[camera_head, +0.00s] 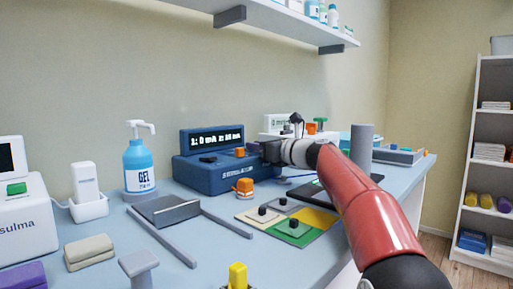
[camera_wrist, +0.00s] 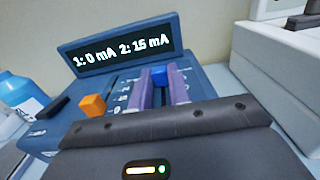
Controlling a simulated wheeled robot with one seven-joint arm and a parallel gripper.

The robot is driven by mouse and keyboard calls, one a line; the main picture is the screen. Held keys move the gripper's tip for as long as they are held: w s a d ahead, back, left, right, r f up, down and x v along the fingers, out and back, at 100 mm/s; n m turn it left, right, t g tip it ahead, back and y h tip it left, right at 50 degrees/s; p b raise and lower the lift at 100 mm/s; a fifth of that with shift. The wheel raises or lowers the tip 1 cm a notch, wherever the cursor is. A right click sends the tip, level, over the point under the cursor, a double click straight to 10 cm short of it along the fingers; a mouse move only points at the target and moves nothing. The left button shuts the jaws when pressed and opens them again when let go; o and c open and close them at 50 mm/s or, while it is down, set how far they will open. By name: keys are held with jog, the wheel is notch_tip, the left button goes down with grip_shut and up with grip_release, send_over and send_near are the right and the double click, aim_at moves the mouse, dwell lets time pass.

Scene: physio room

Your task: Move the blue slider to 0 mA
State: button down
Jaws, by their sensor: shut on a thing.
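The blue stimulator unit (camera_head: 215,170) stands on the bench with a tilted display (camera_head: 216,139). In the wrist view the display (camera_wrist: 115,50) reads "1: 0 mA 2: 15 mA". The blue slider (camera_wrist: 159,72) sits on the unit's sloped panel between the two purple fingers of my gripper (camera_wrist: 163,86), which are shut on it. An orange slider (camera_wrist: 94,104) is to the left on the same panel. In the head view my gripper (camera_head: 268,152) is at the unit's right end, and the blue slider cannot be made out there.
A gel bottle (camera_head: 140,165) stands left of the unit. An orange knob-like object (camera_head: 244,187) and coloured pads (camera_head: 294,229) lie in front. A grey box (camera_head: 163,209) with two rails is at front left. Other devices stand behind my arm at right.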

jog(key=b+v, duration=0.1)
jog(key=v, duration=0.2)
jog(key=shift+s+d+f, duration=0.1)
jog(key=shift+s+d, duration=0.2)
jog(key=c, duration=1.8)
grip_release()
jog(key=o, duration=0.5)
jog(key=b+v, duration=0.1)
jog(key=v, duration=0.7)
